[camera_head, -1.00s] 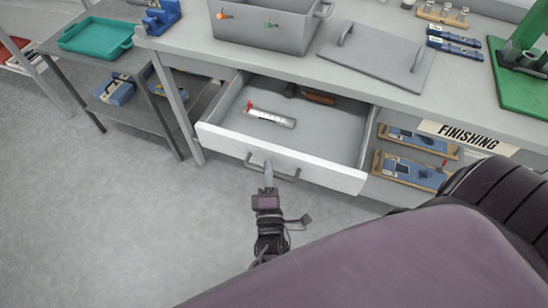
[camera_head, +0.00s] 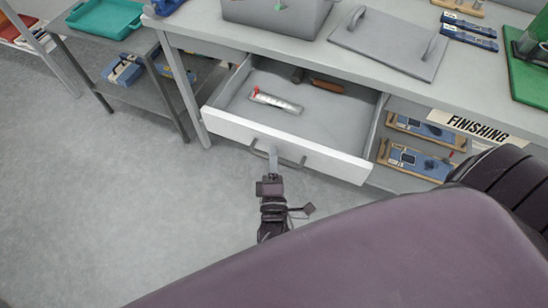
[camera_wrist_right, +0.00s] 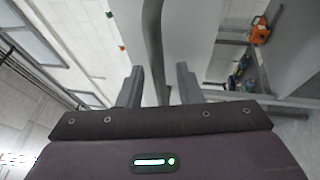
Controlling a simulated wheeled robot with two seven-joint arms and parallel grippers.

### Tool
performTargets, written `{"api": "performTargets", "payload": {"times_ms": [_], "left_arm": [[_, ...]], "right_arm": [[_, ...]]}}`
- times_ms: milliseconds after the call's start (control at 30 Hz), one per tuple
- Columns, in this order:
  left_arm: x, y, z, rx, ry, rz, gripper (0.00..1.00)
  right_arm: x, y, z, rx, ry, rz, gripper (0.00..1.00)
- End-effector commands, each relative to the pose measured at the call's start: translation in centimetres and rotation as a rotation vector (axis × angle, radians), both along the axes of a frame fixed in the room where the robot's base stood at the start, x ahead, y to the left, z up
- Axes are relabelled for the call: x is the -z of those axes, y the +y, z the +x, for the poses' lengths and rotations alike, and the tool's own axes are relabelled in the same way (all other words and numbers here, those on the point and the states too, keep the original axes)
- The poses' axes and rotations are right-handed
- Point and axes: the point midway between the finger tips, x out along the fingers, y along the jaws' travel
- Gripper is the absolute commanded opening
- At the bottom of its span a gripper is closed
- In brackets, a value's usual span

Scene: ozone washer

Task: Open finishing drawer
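The white finishing drawer (camera_head: 310,154) is pulled well out under the workbench, with its inside showing. Its grey bar handle (camera_head: 292,159) is on the front face. My right gripper (camera_head: 273,155) is at the handle, left of its middle. In the right wrist view, my right gripper (camera_wrist_right: 158,86) has its two fingers apart, with the handle bar (camera_wrist_right: 153,40) running between them and a gap on each side. A white tube with a red tip (camera_head: 275,102) and a brown-handled tool (camera_head: 326,85) lie in the drawer. My left gripper is not in view.
The "FINISHING" label (camera_head: 479,126) is on the bench edge to the right, above shelves with blue parts on wooden boards (camera_head: 420,160). A grey bin (camera_head: 285,18) and a grey lid (camera_head: 390,42) are on the bench. The floor before the drawer is clear at left.

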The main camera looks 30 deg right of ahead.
Motion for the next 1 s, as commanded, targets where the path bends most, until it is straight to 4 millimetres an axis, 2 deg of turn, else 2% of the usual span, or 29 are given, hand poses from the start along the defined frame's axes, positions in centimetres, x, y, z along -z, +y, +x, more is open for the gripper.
{"api": "performTargets", "payload": {"times_ms": [333, 500, 1000], "left_arm": [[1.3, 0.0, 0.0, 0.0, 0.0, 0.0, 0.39], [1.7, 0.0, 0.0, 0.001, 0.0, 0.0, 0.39], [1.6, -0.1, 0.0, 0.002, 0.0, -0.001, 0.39]], "right_arm": [[1.3, 2.4, -4.7, 0.0, 0.004, 0.002, 0.32], [1.5, 3.2, -6.4, 0.001, 0.002, 0.002, 0.32], [1.4, 3.4, -6.7, 0.0, 0.001, 0.0, 0.32]]}}
